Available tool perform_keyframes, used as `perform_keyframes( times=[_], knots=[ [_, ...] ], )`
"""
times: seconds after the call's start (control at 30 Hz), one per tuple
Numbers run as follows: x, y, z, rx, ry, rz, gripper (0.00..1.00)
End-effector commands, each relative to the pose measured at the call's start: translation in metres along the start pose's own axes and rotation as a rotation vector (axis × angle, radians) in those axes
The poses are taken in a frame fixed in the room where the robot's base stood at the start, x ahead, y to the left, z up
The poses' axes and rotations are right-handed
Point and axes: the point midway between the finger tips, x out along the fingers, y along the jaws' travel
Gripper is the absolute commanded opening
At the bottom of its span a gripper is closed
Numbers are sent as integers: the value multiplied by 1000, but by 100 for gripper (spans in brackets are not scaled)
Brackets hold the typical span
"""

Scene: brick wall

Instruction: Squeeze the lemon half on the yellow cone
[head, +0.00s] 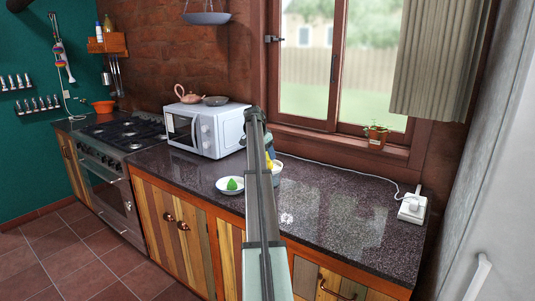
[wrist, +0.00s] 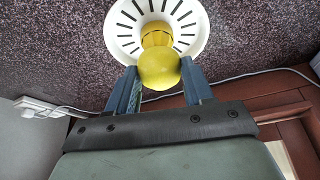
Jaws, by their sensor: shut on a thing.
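My gripper (wrist: 159,65) is shut on a yellow lemon half (wrist: 158,71), with one finger on each side. In the wrist view the lemon half overlaps the lower part of the yellow cone (wrist: 156,34), which rises from the middle of a white slotted juicer dish (wrist: 118,32). I cannot tell whether the lemon touches the cone. In the head view my arm hides most of the juicer, and only a bit of its white side (head: 278,180) and some yellow show right of the arm.
A white bowl (head: 222,188) with a green piece of fruit (head: 232,184) stands left of my arm on the dark counter (head: 340,215). A white microwave (head: 205,130) stands behind. A white cable runs along the back to a socket box (head: 412,208). The counter's right side is mostly clear.

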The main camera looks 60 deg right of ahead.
Motion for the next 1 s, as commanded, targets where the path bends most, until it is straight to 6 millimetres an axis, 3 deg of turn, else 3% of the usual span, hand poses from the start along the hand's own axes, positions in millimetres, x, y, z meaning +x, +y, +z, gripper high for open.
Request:
perform_keyframes(
  times=[0.5, 0.8, 1.0],
  knots=[
    [4, 0, 2, 10, 0, 4, 15],
    [4, -2, 2, 227, -1, 95, 15],
    [4, 1, 2, 258, -1, 108, 15]
  ],
)
